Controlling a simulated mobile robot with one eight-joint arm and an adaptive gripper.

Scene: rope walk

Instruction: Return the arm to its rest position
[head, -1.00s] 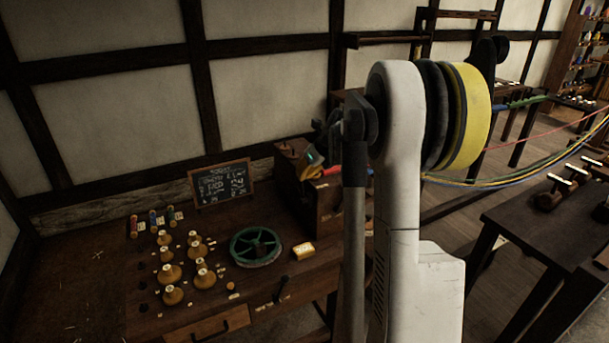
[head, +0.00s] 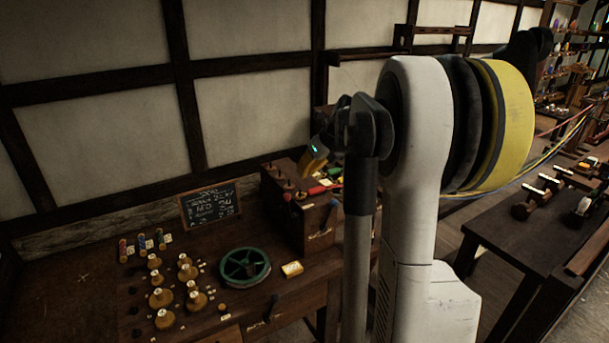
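My arm (head: 415,180) fills the middle right of the head view, a white link with a black and yellow joint and a grey rod in front. My gripper (head: 314,163) shows only in part behind the arm, with a small teal light and a yellow part. It is above the left side of a wooden box on the bench. Its fingers are too small and dark to tell whether they are open, shut or holding anything.
Another dark table (head: 510,225) stands at right, with coloured ropes (head: 560,150) beyond.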

